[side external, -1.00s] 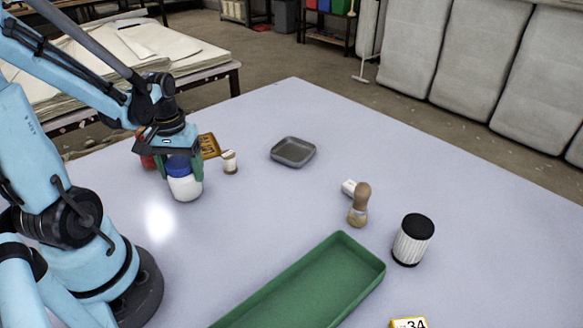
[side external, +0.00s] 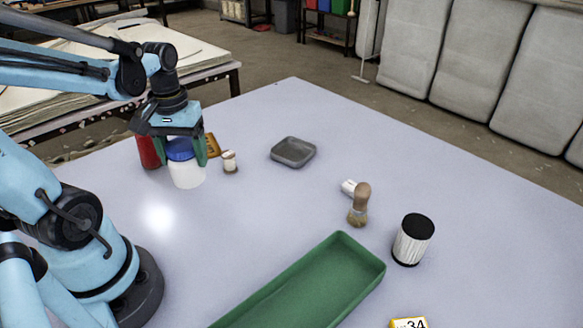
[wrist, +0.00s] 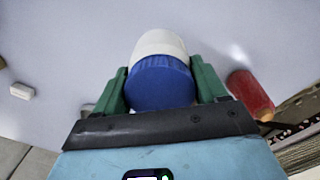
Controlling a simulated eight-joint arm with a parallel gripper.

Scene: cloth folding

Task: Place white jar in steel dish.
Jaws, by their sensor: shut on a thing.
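The white jar (side external: 187,175) with a blue lid is between the green fingers of my gripper (side external: 183,152), which is shut on it around the lid. In the wrist view the jar (wrist: 158,44) shows lid-first, with a finger of my gripper (wrist: 162,85) on each side. The jar is upright; I cannot tell for sure whether its base is clear of the table. The steel dish (side external: 293,152), a shallow grey square tray, lies empty to the right of the jar, towards the far side of the table.
A red cylinder (side external: 149,152) stands close left of the jar. A small pale-topped bottle (side external: 229,162) and a yellow sign (side external: 212,146) are close right. A brush (side external: 360,205), a ribbed black-and-white cylinder (side external: 412,240) and a green tray (side external: 372,272) lie further right. The table between bottle and dish is clear.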

